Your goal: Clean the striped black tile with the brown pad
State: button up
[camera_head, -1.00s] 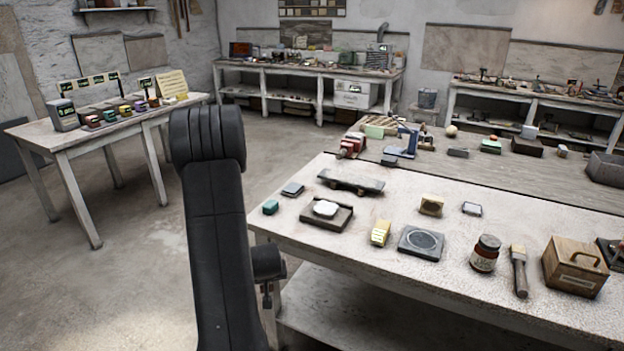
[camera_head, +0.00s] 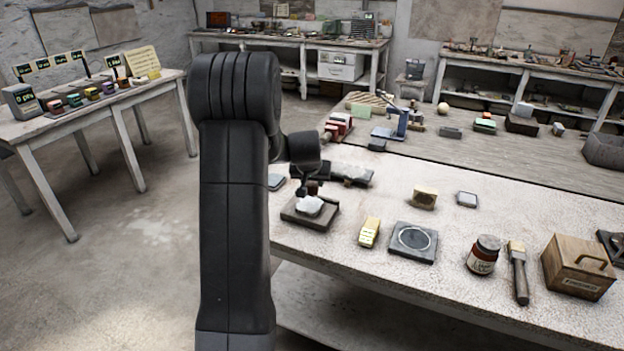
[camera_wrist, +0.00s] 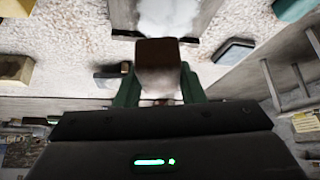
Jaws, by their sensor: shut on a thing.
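My gripper (camera_wrist: 158,88) has green fingers and is shut on a brown block, the brown pad (camera_wrist: 158,62). In the head view the pad (camera_head: 313,187) is small and partly hidden, just above or touching white material in a dark tray (camera_head: 292,216). Whether they touch is unclear. The white material (camera_wrist: 168,14) lies just beyond the pad in the wrist view. A dark square tile (camera_head: 399,248) with a pale ring lies to the right on the bench. I cannot make out clear stripes on any tile, so the striped black tile is not certain.
A yellow block (camera_head: 369,232) stands between tray and ringed tile. A dark slab (camera_head: 357,175) lies behind the tray. The bench's front strip is clear.

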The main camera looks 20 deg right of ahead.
aim_at(312, 208)
jog(key=shift+f+b, duration=2.1)
jog(key=shift+f, duration=1.25)
jog(key=shift+f, duration=0.25)
jog(key=shift+s+a+b, duration=0.15)
jog(key=shift+b, duration=0.2)
jog(key=shift+s+a+b, duration=0.4)
jog(key=shift+s+b, duration=0.25)
jog(key=shift+b, duration=0.05)
jog(key=shift+w, duration=0.1)
